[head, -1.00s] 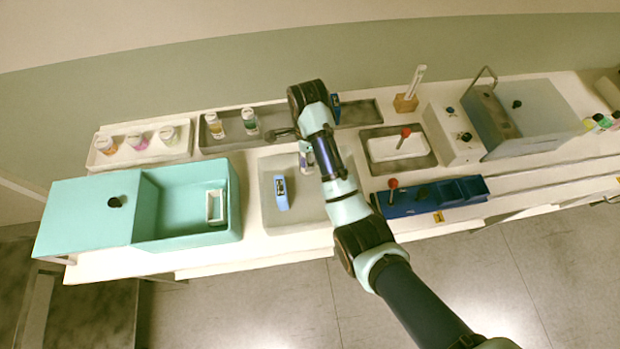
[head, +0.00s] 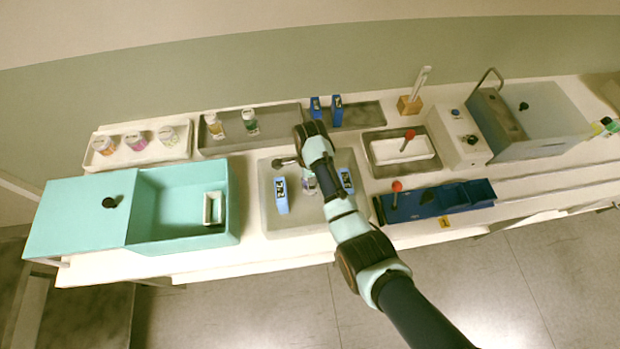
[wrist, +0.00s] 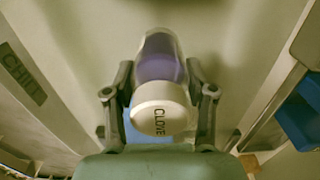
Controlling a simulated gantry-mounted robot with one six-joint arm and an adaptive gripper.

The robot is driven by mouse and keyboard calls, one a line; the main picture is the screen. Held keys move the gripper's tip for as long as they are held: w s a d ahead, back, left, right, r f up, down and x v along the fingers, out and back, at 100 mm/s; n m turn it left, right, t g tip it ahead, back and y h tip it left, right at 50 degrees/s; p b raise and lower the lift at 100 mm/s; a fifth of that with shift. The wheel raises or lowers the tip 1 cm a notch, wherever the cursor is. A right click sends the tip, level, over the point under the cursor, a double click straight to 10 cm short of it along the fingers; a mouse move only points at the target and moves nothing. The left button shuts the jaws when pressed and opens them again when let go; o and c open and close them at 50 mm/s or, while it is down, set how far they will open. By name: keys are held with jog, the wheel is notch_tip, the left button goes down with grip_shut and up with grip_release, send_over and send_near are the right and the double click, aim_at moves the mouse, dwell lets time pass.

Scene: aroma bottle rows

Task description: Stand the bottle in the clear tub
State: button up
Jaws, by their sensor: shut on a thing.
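My gripper (wrist: 160,78) is shut on a bottle with a white cap marked CLOVE (wrist: 160,112) and a purple body (wrist: 158,62). The cap faces the wrist camera. In the head view my gripper is mostly hidden by my arm, and the bottle (head: 308,182) shows just left of it. It is over the pale grey tub (head: 268,222) in the middle of the bench. I cannot tell whether the bottle's base touches the tub floor.
Blue labelled blocks stand left (head: 282,195) and right (head: 345,180) of the bottle. A teal basin (head: 185,240) is at left. A dark blue rack (head: 440,200) is at right. Bottles stand in the back trays; the grey back tray (head: 215,147) has free room.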

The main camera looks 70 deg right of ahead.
jog(key=shift+f, duration=0.1)
jog(key=o, duration=1.3)
notch_tip(320, 180, up, 12)
jog(key=shift+r+p, duration=0.15)
jog(key=shift+p, duration=1.1)
